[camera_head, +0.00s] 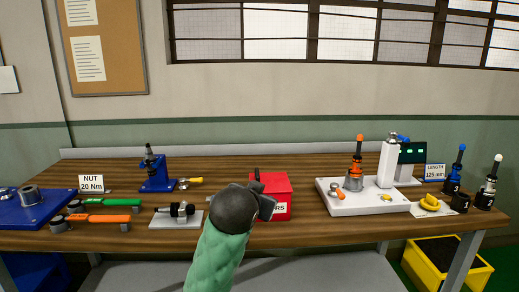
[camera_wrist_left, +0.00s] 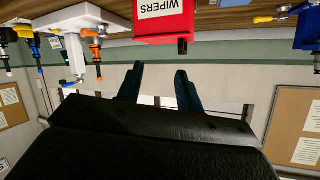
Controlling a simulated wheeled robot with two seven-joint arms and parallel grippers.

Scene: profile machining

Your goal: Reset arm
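My left gripper (camera_head: 262,200) is at the front middle of the bench in the head view, just in front of the red WIPERS box (camera_head: 277,186) and hiding part of it. In the left wrist view the two dark fingers of the gripper (camera_wrist_left: 160,68) stand apart with nothing between them. The red box (camera_wrist_left: 165,30) appears upside down there, beyond the fingertips; a gap shows between them. My right gripper is in neither view.
The wooden bench (camera_head: 110,171) holds a blue press (camera_head: 157,176), a grey plate with a black tool (camera_head: 176,214), green (camera_head: 107,203) and orange (camera_head: 98,218) wrenches, and a white gauge base (camera_head: 362,200). A yellow bin (camera_head: 452,277) stands below right.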

